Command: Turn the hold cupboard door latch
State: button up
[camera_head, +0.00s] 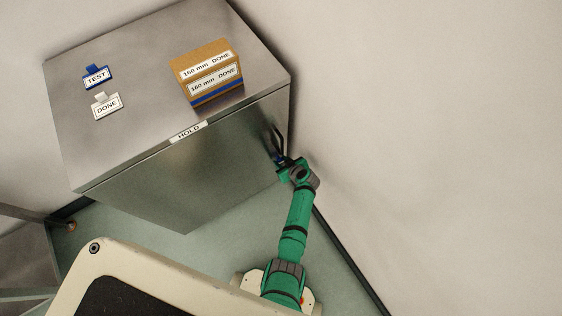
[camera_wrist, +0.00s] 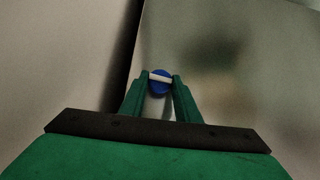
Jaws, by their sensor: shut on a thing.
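The hold cupboard (camera_head: 190,180) is a grey metal box with a HOLD label (camera_head: 188,132) at the top edge of its front. The latch (camera_wrist: 160,80) is a round blue knob with a white bar across it, on the cupboard door (camera_wrist: 235,70) near its left edge in the wrist view. The white bar lies nearly level, tilted slightly down to the right. My gripper (camera_wrist: 160,88) has its two green fingers shut on the latch, one on each side. In the head view my gripper (camera_head: 281,161) is at the right edge of the cupboard's front, and the latch is mostly hidden there. The door looks shut.
A wall (camera_head: 420,130) stands close on the right. Open floor (camera_head: 225,225) lies in front of the cupboard.

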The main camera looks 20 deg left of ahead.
jog(key=shift+w+d+m+g+y, duration=0.1)
jog(key=shift+m+g+y, duration=0.2)
jog(key=shift+g+y, duration=0.1)
jog(key=o, duration=1)
jog(key=shift+r, duration=0.1)
jog(key=v, duration=1)
jog(key=shift+d+r, duration=0.25)
